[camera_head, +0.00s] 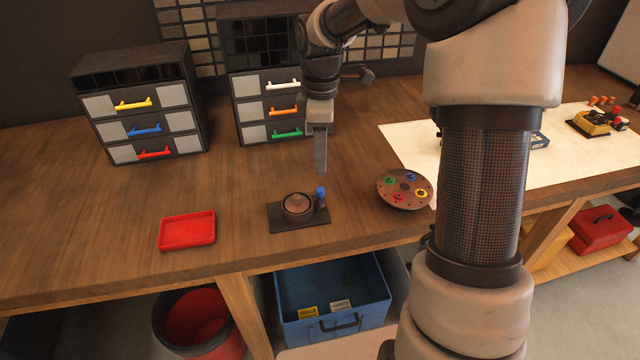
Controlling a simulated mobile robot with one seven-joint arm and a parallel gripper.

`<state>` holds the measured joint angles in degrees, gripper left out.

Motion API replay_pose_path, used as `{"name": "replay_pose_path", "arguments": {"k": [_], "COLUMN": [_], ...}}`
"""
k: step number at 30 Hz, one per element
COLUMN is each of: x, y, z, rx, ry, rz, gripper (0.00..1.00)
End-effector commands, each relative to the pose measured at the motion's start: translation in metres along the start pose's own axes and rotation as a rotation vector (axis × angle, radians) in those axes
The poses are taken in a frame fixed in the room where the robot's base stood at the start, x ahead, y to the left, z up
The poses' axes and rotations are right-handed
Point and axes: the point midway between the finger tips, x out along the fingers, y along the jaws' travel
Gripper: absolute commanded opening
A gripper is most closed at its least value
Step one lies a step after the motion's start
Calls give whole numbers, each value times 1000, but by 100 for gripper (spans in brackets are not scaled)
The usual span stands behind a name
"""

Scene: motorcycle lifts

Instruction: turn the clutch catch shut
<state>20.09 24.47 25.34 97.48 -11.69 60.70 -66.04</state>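A brown round clutch housing (297,206) with a small knob on its lid sits on a dark flat plate (287,224) near the front of the wooden bench. A small blue catch (321,194) stands upright at its right side on the same plate. I cannot tell from here which way the catch is turned. My gripper (320,172) points down just above and behind the blue catch, apart from it. Its fingers show edge-on as one grey bar, so the gap between them is hidden. Nothing is visibly held.
A red tray (187,231) lies to the left, and a round brown plate with coloured pieces (405,203) to the right. Two drawer cabinets (190,90) (238,95) stand behind. A blue bin (290,335) is below the bench edge. My arm hides part of the white mat (575,165).

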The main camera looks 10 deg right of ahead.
Motion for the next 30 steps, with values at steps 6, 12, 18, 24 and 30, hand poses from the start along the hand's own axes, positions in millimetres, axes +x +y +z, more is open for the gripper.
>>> {"name": "replay_pose_path", "arguments": {"k": [6, 12, 18, 24, 30], "x": [49, 80, 93, 94, 94], "y": [-1, -1, 0, 0, 0], "z": [0, 0, 0, 0, 0], "rx": [-1, -1, 0, 0, 0], "ry": [0, -1, -1, 0, -1], "rz": [-4, -3, 0, 1, 1], "gripper": [35, 35, 35, 35, 15]}}
